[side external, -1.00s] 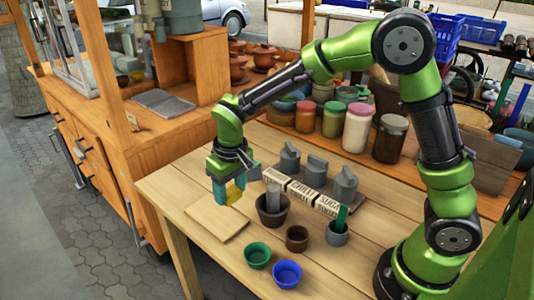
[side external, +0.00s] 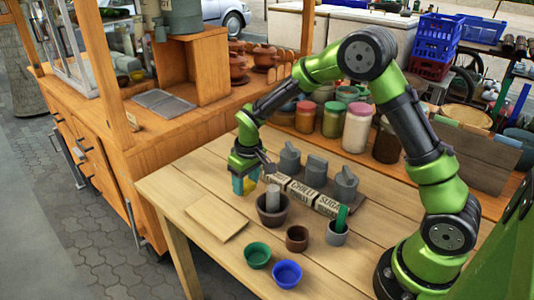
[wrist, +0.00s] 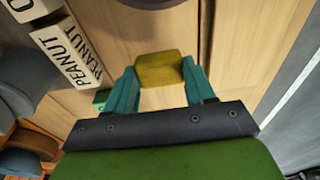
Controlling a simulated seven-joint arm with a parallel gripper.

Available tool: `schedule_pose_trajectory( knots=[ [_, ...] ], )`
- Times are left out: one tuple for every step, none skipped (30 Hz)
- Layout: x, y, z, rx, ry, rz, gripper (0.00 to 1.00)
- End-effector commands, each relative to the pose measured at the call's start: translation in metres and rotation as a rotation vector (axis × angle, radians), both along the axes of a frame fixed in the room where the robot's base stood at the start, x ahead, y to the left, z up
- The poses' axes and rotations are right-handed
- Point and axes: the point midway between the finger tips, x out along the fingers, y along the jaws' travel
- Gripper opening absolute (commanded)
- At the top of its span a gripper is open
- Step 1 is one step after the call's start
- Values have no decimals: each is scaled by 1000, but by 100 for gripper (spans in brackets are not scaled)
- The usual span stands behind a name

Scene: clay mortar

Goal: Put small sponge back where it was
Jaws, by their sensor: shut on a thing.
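My gripper (side external: 243,186) is shut on the small yellow sponge (side external: 250,184), low over the wooden table, left of the dark mortar (side external: 271,214). In the wrist view the sponge (wrist: 160,70) sits between the teal fingers, near their tips. In the side view the fingers partly hide the sponge. I cannot tell whether it touches the table. A small green patch (wrist: 102,97) shows beside the left finger in the wrist view.
The flat wooden board (side external: 216,218) lies in front of my gripper. Labelled blocks (side external: 301,193) with grey lidded pots stand to the right. A brown cup (side external: 297,238), green bowl (side external: 257,255) and blue bowl (side external: 287,273) stand in front.

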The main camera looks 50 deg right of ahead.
Motion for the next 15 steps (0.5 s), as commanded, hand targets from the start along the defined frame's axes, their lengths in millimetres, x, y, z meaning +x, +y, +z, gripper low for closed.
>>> schedule_pose_trajectory(
  knots=[
    [-1,0,-9,0,4,0,25],
    [-1,0,-13,0,4,0,25],
    [0,0,-17,0,3,0,25],
    [0,0,-20,0,2,0,25],
    [0,0,-21,1,1,0,25],
    [0,0,-23,1,1,-1,25],
    [0,0,-23,1,1,-1,25],
    [0,0,-23,1,0,-1,25],
    [0,0,-23,1,0,-1,25],
    [0,0,-23,1,0,-1,25],
    [0,0,-23,1,0,-1,25],
    [0,0,-22,1,0,-1,25],
    [0,0,-23,1,0,-1,25],
    [0,0,-23,1,0,-1,25],
    [0,0,-24,0,1,-1,25]
  ],
)
